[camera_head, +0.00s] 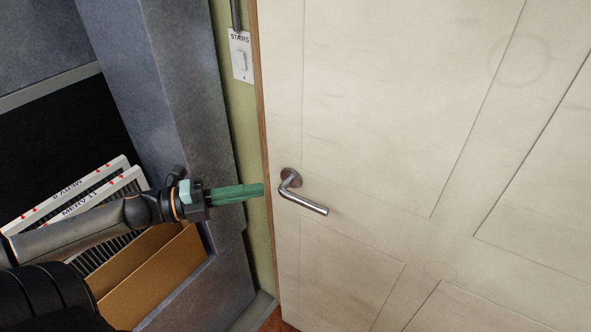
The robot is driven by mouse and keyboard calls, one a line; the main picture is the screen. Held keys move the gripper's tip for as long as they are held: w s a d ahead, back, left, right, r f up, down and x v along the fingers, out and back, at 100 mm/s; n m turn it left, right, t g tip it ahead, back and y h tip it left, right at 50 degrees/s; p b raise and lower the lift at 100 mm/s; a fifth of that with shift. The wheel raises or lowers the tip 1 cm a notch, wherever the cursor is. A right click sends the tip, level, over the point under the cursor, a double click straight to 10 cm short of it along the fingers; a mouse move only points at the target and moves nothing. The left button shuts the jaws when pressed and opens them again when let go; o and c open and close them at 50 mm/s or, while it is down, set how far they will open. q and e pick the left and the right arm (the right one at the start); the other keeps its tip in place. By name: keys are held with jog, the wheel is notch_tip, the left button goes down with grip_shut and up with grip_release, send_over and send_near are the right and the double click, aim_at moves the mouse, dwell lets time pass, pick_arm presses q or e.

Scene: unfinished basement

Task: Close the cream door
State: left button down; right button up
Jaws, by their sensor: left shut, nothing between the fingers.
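The cream door (380,90) fills the right half of the head view, with faint panel lines on its face. Its brown left edge runs from top to bottom beside a strip of green wall. A metal lever handle (308,200) sits near that edge and points to the right and slightly down. My left gripper (262,190) has green fingers, shut and empty. Its tips are at the door's left edge, just left of the handle; I cannot tell whether they touch the door. My right gripper is not in view.
A light switch labelled STAIRS (241,57) is on the green wall (256,150). A grey metal cabinet (180,80) stands at the left. A bit of reddish floor shows at the bottom.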

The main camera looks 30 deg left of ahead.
aim_at(315, 169)
pick_arm(q)
jog(key=b+x, duration=0.1)
jog(key=x, duration=0.6)
jog(key=shift+w, duration=2.2)
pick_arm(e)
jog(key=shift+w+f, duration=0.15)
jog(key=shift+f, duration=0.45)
